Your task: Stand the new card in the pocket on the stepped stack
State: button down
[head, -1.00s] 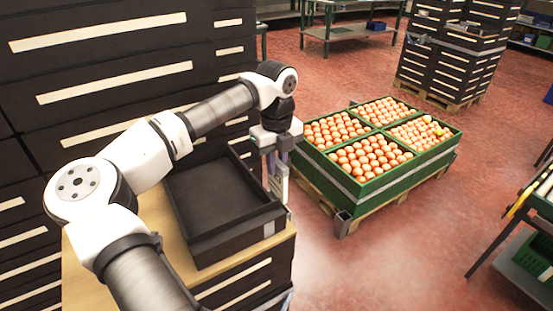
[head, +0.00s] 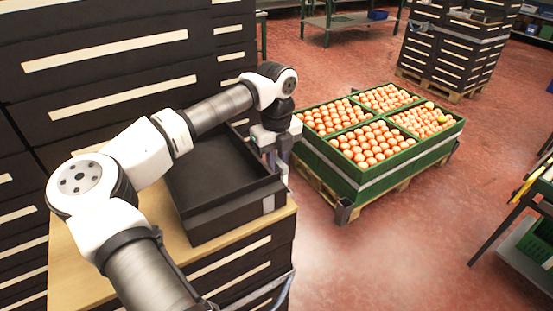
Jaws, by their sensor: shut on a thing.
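My gripper (head: 277,158) points down at the right end of the open black crate (head: 222,222) on top of the stepped stack (head: 245,270). It is shut on the new card, of which only a narrow pale strip (head: 284,172) seems to show below the fingers. A light grey patch (head: 268,204), perhaps the pocket, is on the crate's near side by its right corner. The card's lower edge is hidden or too small to make out. I cannot tell whether the card touches the pocket.
Tall stacks of black crates with pale slots (head: 110,70) stand close behind my arm. A table (head: 535,195) is at the right edge.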

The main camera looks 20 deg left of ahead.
jog(key=shift+f, duration=0.2)
jog(key=c, duration=1.3)
grip_release()
notch_tip(320, 180, up, 14)
jog(key=b, duration=0.1)
notch_tip(320, 180, up, 7)
jog(key=p, duration=0.5)
jog(key=shift+s+f, duration=0.1)
jog(key=shift+f, duration=0.05)
